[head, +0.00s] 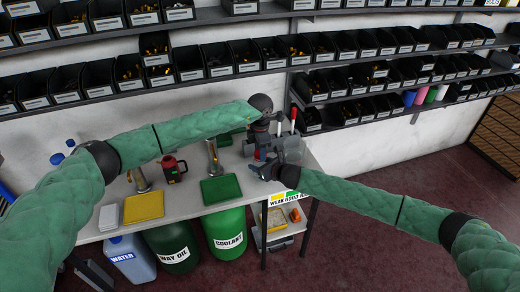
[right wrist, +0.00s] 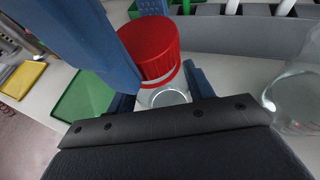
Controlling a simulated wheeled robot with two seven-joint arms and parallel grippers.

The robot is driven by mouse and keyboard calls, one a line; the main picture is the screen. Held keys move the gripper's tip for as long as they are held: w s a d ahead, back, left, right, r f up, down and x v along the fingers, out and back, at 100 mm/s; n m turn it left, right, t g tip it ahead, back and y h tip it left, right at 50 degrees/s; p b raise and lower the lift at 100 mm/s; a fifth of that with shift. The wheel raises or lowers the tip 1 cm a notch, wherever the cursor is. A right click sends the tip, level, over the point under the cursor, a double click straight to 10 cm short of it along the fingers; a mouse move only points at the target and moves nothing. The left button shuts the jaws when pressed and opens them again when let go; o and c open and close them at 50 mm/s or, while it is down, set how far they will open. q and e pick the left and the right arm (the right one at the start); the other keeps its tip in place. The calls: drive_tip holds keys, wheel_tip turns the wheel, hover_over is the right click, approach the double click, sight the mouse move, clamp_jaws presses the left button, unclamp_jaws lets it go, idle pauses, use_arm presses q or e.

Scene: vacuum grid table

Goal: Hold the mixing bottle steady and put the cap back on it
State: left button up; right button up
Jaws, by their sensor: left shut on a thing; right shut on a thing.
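The red ribbed cap (right wrist: 152,48) is in the right wrist view, at the mouth of the clear mixing bottle (right wrist: 165,97). My right gripper (head: 263,170) is shut on the bottle, with blue fingertips on both sides in the right wrist view. The lower bottle is hidden by my right gripper. In the head view, bottle and cap are hidden by the grippers.
A clear vessel (right wrist: 297,98) stands close on the right in the right wrist view. A green tray (head: 221,189), a yellow tray (head: 143,208) and a red-and-black jug (head: 172,168) are on the bench. Bin shelves (head: 180,65) line the wall behind.

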use_arm(q)
drive_tip(key=m, duration=0.7)
drive_tip(key=shift+w, duration=0.1)
drive_tip(key=m, duration=1.5)
drive_tip(key=shift+w, duration=0.1)
drive_tip(key=m, duration=0.7)
drive_tip(key=shift+f, duration=0.1)
drive_tip(key=o, duration=0.9)
drive_tip(key=shift+d, duration=0.1)
drive_tip(key=shift+o, duration=0.2)
